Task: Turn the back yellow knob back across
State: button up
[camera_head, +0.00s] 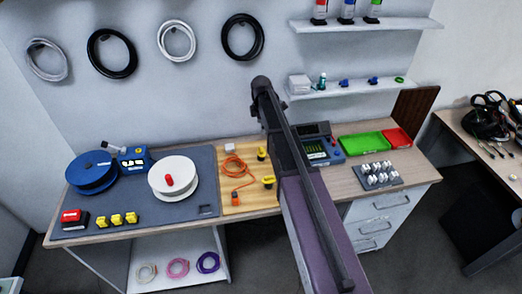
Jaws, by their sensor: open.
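The back yellow knob (262,153) is on the yellow wooden board (232,201), close to the left side of my arm. A front yellow knob (268,181) is nearer on the same board, also beside my arm. Both are small here, and the exact angle of the back knob's handle is hard to tell. My arm rises from the bottom centre, bends at the top and covers the bench just right of the knobs. I cannot make out my gripper; it is hidden by the arm or out of sight.
An orange cable (234,168) and white block (229,147) share the board. A blue spool (91,170), white spool (160,178) and yellow blocks (116,219) are left. A meter (323,150), green tray (362,144) and red tray (397,138) are right of my arm.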

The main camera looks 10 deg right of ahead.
aim_at(261, 149)
jog(key=shift+f+b, duration=5.95)
jog(key=shift+f, duration=0.25)
jog(key=c, duration=1.2)
jog(key=shift+o, duration=0.2)
jog(key=shift+a, duration=0.25)
jog(key=shift+d, duration=0.2)
